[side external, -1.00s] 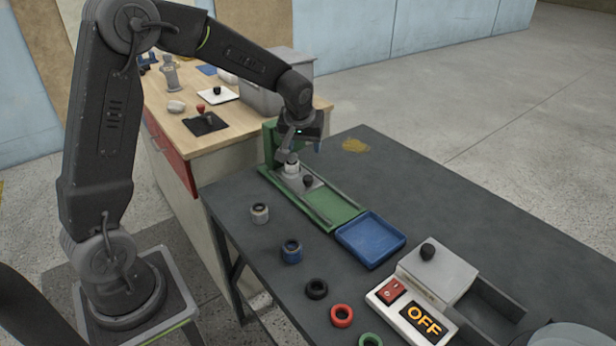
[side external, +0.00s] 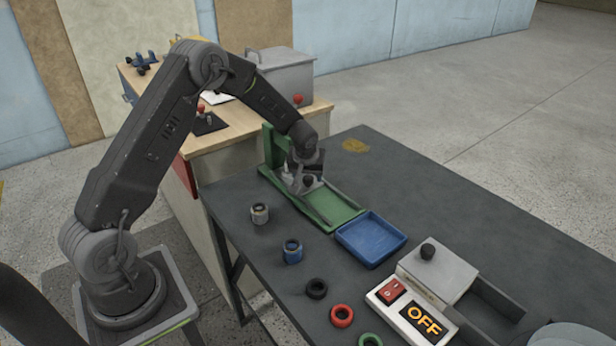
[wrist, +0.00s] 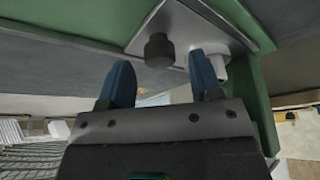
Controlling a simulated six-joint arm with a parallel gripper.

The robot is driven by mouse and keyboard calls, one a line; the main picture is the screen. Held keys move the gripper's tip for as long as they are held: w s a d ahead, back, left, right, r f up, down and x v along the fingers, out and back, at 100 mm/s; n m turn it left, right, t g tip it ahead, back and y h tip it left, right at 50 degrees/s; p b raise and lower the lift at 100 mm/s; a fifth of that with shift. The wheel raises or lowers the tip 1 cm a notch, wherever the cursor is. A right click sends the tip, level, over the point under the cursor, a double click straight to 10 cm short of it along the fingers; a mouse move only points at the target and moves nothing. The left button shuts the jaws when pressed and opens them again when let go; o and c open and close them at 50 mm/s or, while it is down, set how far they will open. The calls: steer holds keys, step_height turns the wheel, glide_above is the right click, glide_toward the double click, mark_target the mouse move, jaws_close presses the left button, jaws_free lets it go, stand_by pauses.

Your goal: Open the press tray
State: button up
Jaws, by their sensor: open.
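The green press (side external: 335,209) stands on the dark table, with its upright at the back left end. Its grey sliding tray (wrist: 195,22) sits at the upright end of the green rails and carries a black knob (wrist: 159,50). A pale cylindrical piece (wrist: 216,65) is on the tray beside the knob, partly behind a finger. My gripper (wrist: 162,80) is open and empty, its two blue fingers spread on either side of the knob's line, with the knob just beyond the tips. I cannot tell whether they touch. In the side view my gripper (side external: 303,182) hides much of the tray.
A blue tray (side external: 371,239) lies at the front end of the press. Two ringed cylinders (side external: 260,213) (side external: 292,251) and several coloured rings (side external: 342,316) stand along the near edge. A box reading OFF (side external: 425,322) is at right.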

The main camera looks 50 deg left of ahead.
steer(key=shift+x, duration=0.75)
steer(key=shift+c, duration=0.2)
jaws_close()
